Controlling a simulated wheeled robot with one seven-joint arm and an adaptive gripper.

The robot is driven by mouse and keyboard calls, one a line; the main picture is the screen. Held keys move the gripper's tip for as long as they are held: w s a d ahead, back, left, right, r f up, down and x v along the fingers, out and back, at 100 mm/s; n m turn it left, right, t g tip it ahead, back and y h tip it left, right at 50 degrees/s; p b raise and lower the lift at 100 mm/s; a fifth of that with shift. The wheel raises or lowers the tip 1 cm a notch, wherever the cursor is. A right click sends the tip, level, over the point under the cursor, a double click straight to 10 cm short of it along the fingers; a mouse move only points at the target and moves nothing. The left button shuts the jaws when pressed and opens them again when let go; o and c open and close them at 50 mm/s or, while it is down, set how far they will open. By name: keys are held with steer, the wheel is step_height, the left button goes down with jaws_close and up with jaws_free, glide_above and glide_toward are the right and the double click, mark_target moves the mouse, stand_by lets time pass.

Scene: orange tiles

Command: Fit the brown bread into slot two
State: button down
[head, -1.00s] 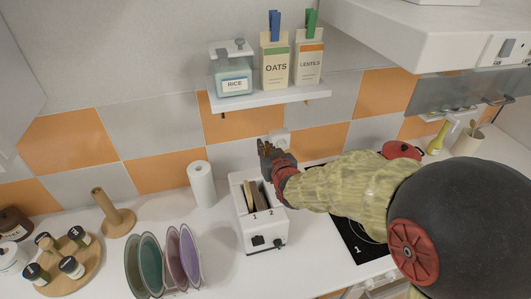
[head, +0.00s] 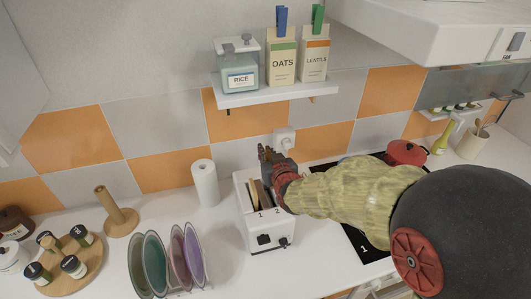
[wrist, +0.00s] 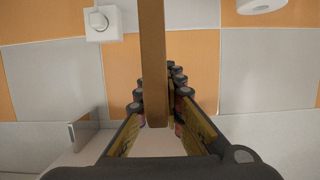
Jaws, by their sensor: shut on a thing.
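The white toaster (head: 268,230) stands on the counter, with its two slots marked 1 and 2. A pale slice (head: 253,194) stands in slot one. My gripper (head: 268,154) is above the back of the toaster, with the fingers partly dark and hard to make out. In the wrist view, the brown bread (wrist: 153,60) shows edge-on between the fingers of my gripper (wrist: 159,92), which are shut on it.
A plate rack with plates (head: 152,262) and a paper roll (head: 205,184) stand left of the toaster. A hob with a red pot (head: 406,153) is to the right. A shelf (head: 275,93) with a jar and cartons hangs above. A wall socket (head: 285,140) is behind.

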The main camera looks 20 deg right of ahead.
steer(key=shift+f+b, duration=1.95)
steer(key=shift+f, duration=0.35)
steer(key=shift+b, duration=1.05)
steer(key=shift+f+b, duration=2.7)
steer(key=shift+f, duration=0.1)
steer(key=shift+r, duration=0.1)
steer(key=shift+r+p, duration=1.2)
steer(key=shift+r, duration=1.25)
